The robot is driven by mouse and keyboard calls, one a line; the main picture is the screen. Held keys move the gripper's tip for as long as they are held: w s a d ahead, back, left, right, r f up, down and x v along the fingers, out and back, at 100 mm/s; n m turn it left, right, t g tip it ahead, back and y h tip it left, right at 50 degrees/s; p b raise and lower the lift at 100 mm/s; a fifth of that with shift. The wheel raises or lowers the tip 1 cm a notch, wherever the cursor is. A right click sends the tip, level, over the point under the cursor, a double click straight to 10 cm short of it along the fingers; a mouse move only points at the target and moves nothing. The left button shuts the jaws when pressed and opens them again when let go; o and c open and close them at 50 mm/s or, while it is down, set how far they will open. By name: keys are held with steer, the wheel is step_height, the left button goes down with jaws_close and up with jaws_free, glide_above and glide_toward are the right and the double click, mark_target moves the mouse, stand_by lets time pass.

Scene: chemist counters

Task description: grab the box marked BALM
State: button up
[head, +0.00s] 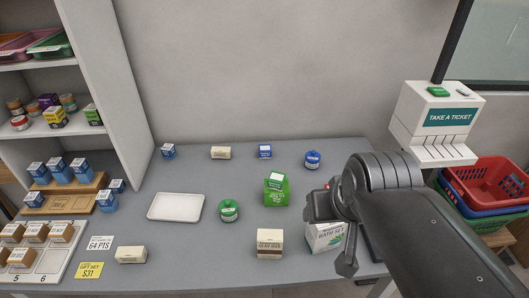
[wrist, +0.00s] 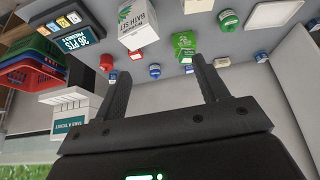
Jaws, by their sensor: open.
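I cannot make out the word BALM on any box. Small boxes stand on the grey counter: a cream one (head: 268,243) at the front, a cream one (head: 130,255) at front left, a cream one (head: 221,152) at the back, and blue-and-white ones at the back left (head: 168,151) and back middle (head: 264,151). A green box (head: 276,190) stands mid-counter, and also shows in the wrist view (wrist: 184,45). My gripper (wrist: 162,68) is open, with nothing between its fingers, over the counter's right part; my arm hides some of the counter there.
A white BATH SET box (head: 325,237) stands under my arm. A green tub (head: 228,211), a blue tub (head: 312,159) and an empty white tray (head: 176,207) are on the counter. Shelves stand left; a ticket machine (head: 436,120) and baskets (head: 487,185) stand right.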

steer(key=shift+o, duration=0.4)
steer(key=g, duration=0.1)
glide_above(265, 149)
steer(key=s, duration=0.2)
steer(key=f, duration=2.2)
steer(key=shift+w+d+f, duration=0.15)
steer(key=shift+w+f, duration=0.05)
steer(key=shift+s+x, duration=0.15)
steer(key=shift+x, duration=1.45)
steer(key=shift+s+x, duration=0.1)
steer(key=shift+x, duration=1.55)
steer(key=shift+f, duration=0.1)
